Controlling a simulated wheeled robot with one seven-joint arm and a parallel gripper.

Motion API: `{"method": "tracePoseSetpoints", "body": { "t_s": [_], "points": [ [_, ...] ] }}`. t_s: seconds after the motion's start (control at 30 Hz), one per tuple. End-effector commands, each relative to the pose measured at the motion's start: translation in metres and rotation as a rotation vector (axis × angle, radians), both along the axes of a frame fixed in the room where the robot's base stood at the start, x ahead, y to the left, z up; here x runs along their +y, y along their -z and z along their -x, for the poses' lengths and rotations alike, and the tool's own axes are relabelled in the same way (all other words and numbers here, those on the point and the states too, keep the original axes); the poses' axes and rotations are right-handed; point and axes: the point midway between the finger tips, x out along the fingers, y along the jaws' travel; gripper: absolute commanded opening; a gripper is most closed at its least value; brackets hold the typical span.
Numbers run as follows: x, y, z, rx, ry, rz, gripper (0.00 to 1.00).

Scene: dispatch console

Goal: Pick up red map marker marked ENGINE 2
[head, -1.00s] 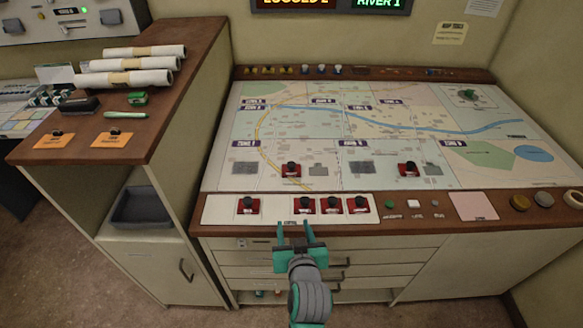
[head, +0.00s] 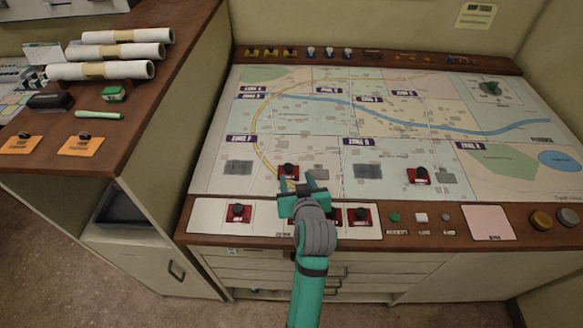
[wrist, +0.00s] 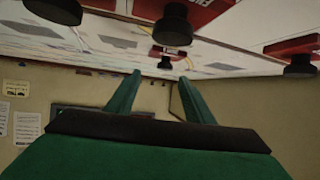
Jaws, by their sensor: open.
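Several red map markers with black knobs are in the head view. One marker (head: 239,213) is at the left of the white strip and another (head: 362,217) at its right. Between them, my gripper (head: 298,182) and arm cover part of the strip, where a marker's red edge (head: 337,217) shows. Two more markers stand on the map, one (head: 288,173) just beyond my fingertips and one (head: 418,176) farther right. I cannot read which is ENGINE 2. My gripper is open and empty; its fingers (wrist: 160,80) also show in the wrist view, with a black knob (wrist: 172,26) close by.
The map table (head: 390,120) fills the middle. Coloured buttons (head: 420,217), a pink pad (head: 487,223) and round knobs (head: 541,219) line its front right. A raised wooden counter (head: 190,60) with paper rolls (head: 120,52) stands at the left.

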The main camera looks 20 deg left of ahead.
Motion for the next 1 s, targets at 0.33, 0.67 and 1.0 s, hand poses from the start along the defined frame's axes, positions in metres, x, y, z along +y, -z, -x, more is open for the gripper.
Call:
{"method": "tracePoseSetpoints", "body": {
  "t_s": [0.33,0.67,1.0],
  "points": [
    [0.014,0.013,-0.025,-0.001,0.000,0.000,0.48],
    [0.034,0.029,-0.057,0.000,0.003,-0.001,0.48],
    [0.037,0.032,-0.063,-0.001,0.004,-0.001,0.48]
  ]
}}
